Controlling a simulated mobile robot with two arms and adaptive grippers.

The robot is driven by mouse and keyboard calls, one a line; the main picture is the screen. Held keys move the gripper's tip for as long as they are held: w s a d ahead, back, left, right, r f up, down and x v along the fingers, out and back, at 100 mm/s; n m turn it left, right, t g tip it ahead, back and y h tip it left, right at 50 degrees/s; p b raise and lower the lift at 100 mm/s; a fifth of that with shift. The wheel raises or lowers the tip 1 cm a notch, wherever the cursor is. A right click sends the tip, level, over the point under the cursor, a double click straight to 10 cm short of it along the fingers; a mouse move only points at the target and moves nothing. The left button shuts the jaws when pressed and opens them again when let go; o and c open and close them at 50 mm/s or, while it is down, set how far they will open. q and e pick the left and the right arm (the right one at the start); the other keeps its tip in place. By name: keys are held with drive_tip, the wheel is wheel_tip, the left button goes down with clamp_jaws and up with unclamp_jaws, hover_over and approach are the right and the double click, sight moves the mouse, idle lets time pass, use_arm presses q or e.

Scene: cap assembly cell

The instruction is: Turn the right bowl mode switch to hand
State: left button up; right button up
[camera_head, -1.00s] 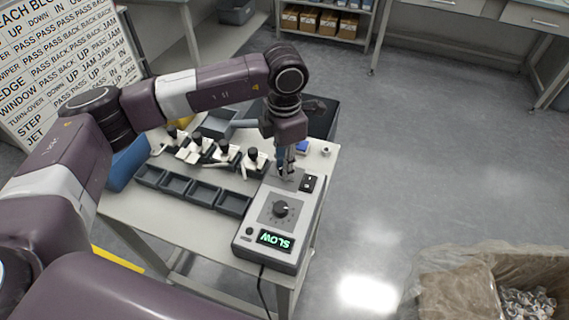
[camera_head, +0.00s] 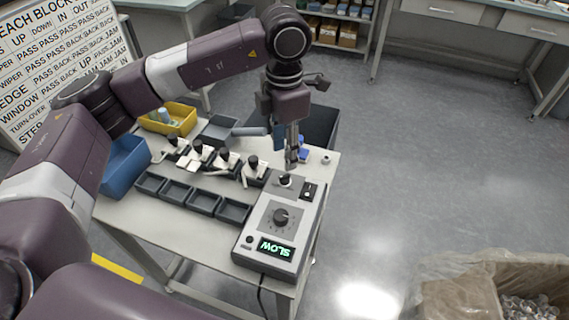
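A grey control box (camera_head: 250,238) stands at the table's front right. Its top end carries a small dark knob (camera_head: 285,181) on a light plate, beside a black rocker switch (camera_head: 309,190). A larger dial (camera_head: 281,216) and a green display (camera_head: 276,248), reading SLOW upside down, are lower down. I cannot read which of these is the right bowl mode switch or any marks around the small knob. My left gripper (camera_head: 291,163) points down just above and behind the small knob, seemingly apart from it and empty. Its finger gap is too small to judge. My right gripper is out of view.
Several black-topped fixtures (camera_head: 224,158) and a row of dark trays (camera_head: 203,201) lie left of the box. A cardboard box (camera_head: 459,303) is at bottom right; floor between is clear.

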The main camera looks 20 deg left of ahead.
use_arm(q)
wheel_tip(320, 180, up, 4)
drive_tip(key=shift+r, duration=0.1)
idle(0.5)
